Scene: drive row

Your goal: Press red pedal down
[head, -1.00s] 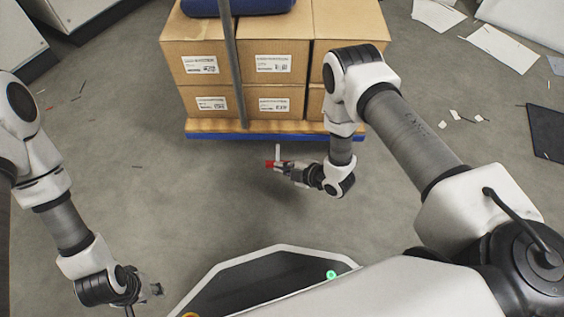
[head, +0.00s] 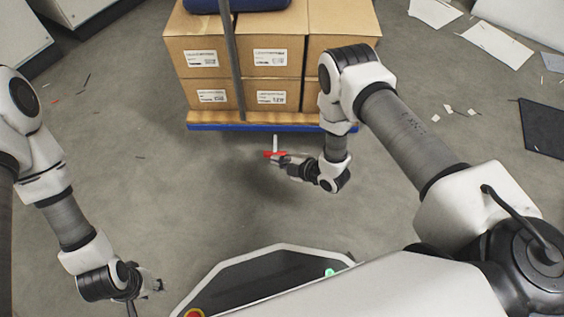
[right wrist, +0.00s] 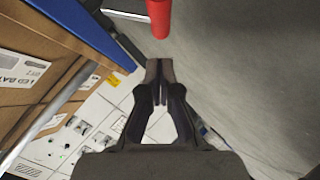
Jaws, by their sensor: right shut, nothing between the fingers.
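The red pedal (head: 273,154) sits at the end of a pale stem low in front of the loaded blue cart (head: 250,127). The red pedal also shows as a red cylinder at the top of the right wrist view (right wrist: 159,18). My right gripper (head: 281,160) is right beside the pedal, with its tip overlapping it in the head view. Its fingers (right wrist: 157,68) are shut and empty, pointing towards the pedal; whether they touch it I cannot tell. My left gripper (head: 157,286) hangs low at the left, far from the pedal; its fingers are too small to read.
The cart carries several cardboard boxes (head: 202,94) and a dark blue item (head: 250,5) on top. A grey post (head: 231,60) rises at its front. Papers (head: 497,47) and a dark mat (head: 545,128) lie on the floor at the right.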

